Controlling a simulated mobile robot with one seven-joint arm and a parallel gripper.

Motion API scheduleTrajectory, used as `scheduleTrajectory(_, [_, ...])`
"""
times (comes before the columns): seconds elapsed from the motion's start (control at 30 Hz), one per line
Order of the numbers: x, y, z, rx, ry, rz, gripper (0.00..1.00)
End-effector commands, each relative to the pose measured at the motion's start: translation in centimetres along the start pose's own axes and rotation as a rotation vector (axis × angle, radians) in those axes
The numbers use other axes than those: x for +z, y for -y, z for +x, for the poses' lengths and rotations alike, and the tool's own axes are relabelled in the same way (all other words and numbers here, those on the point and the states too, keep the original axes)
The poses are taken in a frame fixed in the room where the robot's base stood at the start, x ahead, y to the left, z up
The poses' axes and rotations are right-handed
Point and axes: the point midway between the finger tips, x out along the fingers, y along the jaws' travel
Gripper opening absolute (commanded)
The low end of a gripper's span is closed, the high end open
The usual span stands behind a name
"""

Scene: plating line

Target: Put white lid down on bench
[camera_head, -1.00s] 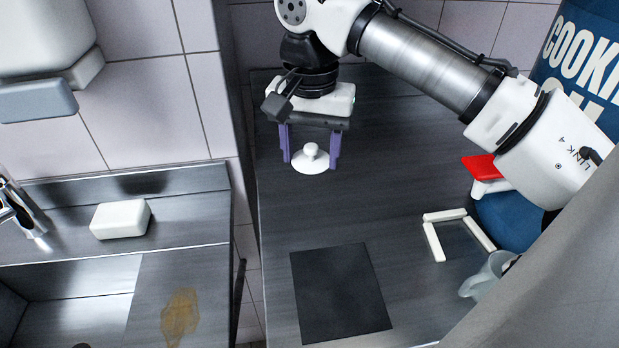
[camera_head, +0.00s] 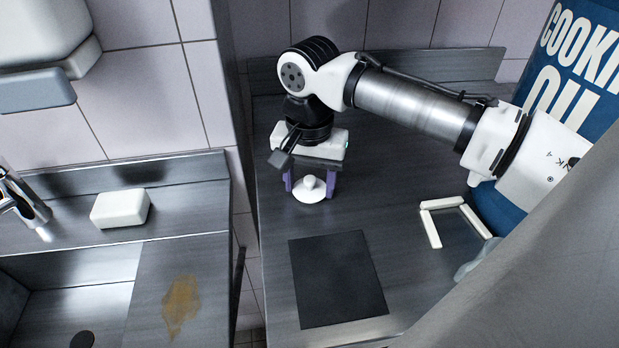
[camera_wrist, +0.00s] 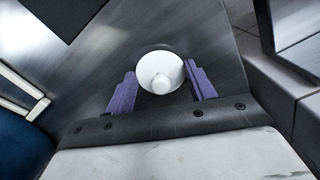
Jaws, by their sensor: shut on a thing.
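The white lid (camera_head: 309,191) is a round disc with a knob on top. In the head view it is at the lower end of my gripper (camera_head: 310,184), over the left part of the grey bench (camera_head: 410,270). In the wrist view the lid (camera_wrist: 160,75) sits between the two purple fingers of my gripper (camera_wrist: 162,88), knob towards the camera. The fingers are shut on it. The lid looks level and very low over the bench; I cannot tell whether it touches.
A dark square mat (camera_head: 338,280) lies in front of the lid. White bars (camera_head: 432,230) form an open frame at right, near the blue oil drum (camera_head: 505,200). A translucent cup (camera_head: 472,268) is partly hidden. A sink counter with white soap (camera_head: 121,208) is left, across a gap.

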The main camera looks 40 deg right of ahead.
Motion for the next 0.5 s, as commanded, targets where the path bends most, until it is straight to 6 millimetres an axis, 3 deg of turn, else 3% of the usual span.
scheduleTrajectory(0.03, [0.02, 0.03, 0.25, -0.001, 0.001, -0.001, 0.34])
scheduleTrajectory(0.07, [0.01, 0.01, 0.14, 0.000, 0.000, -0.001, 0.58])
scheduleTrajectory(0.2, [0.01, 0.01, 0.12, 0.000, 0.000, 0.000, 0.76])
scheduleTrajectory(0.5, [0.00, 0.00, -0.01, 0.000, 0.000, 0.000, 0.76])
